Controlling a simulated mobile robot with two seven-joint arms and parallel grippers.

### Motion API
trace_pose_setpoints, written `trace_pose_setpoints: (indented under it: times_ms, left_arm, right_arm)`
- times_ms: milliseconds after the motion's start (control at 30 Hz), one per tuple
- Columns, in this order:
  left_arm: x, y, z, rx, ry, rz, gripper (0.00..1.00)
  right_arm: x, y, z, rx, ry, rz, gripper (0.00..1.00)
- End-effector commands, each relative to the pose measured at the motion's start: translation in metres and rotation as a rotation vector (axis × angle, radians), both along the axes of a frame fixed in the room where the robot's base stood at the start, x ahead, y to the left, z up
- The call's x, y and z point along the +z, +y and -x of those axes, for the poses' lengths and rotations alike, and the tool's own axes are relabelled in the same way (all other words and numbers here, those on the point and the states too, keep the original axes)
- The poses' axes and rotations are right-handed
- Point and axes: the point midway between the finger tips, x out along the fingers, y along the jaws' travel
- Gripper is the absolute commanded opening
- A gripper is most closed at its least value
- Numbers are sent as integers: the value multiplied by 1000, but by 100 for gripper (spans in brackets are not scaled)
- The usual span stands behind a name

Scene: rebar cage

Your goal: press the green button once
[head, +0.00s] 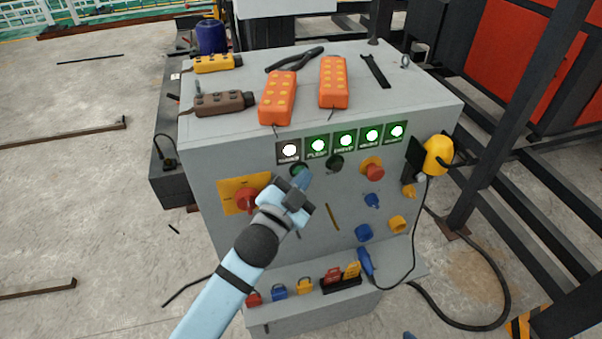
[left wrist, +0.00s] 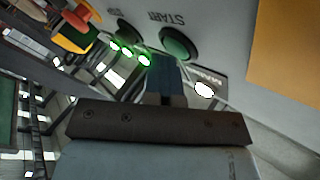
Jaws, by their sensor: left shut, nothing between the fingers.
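The green button (head: 299,169) is on the upper front face of the grey control cabinet (head: 215,160), under the row of lit indicators. My left gripper (head: 304,179) is shut and empty, with its fingertips just below the button and partly in front of it. In the left wrist view the green button (left wrist: 177,42) is round, in a dark ring, beside the label START. The shut fingertips (left wrist: 167,64) end close to its edge. I cannot tell whether they touch it. My right gripper is not in view.
A black button (head: 335,163) is right of the green one. A red knob on a yellow plate (head: 232,184) is to the left, and a red mushroom button (head: 374,171) to the right. Orange pendants (head: 278,98) lie on the cabinet top. A ledge with padlocks (head: 305,286) juts out below.

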Motion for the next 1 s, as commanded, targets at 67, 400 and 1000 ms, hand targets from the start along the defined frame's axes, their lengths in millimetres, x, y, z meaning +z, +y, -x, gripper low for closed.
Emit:
trace_pose_setpoints:
  times_ms: [67,400,1000]
  left_arm:
    - [0,0,2,1,1,0,0]
    - [-1,-6,21,1,1,0,0]
    - [0,-13,41,-1,3,2,0]
  right_arm:
    - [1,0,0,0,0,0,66]
    - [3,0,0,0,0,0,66]
    - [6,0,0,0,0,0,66]
